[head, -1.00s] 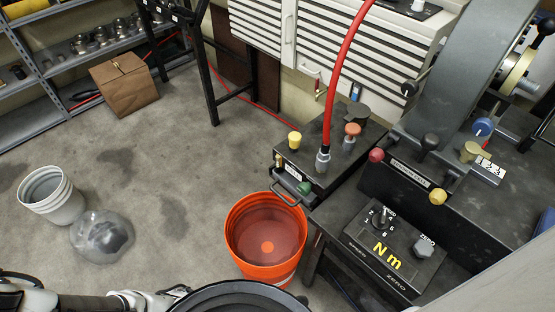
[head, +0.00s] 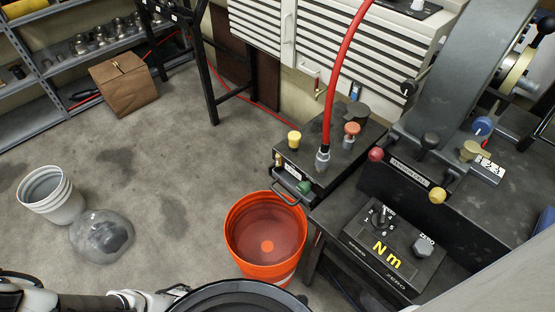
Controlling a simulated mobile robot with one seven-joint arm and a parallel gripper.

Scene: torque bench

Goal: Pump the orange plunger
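The orange plunger (head: 352,129) is a mushroom-shaped knob on a short grey stem. It stands upright on top of a black box (head: 330,160) right of centre in the head view. A thick red hose (head: 340,80) rises from a metal fitting just left of the plunger. A yellow knob (head: 294,139) and a green knob (head: 305,187) sit on the same box's left and front sides. Part of my arm shows at the bottom left edge, far from the plunger. My gripper's fingers are not in view.
An orange bucket (head: 265,240) stands on the floor in front of the box. A black bench unit with red (head: 376,155) and yellow (head: 437,196) knobs and an "N m" panel (head: 392,248) is at right. The middle floor is clear.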

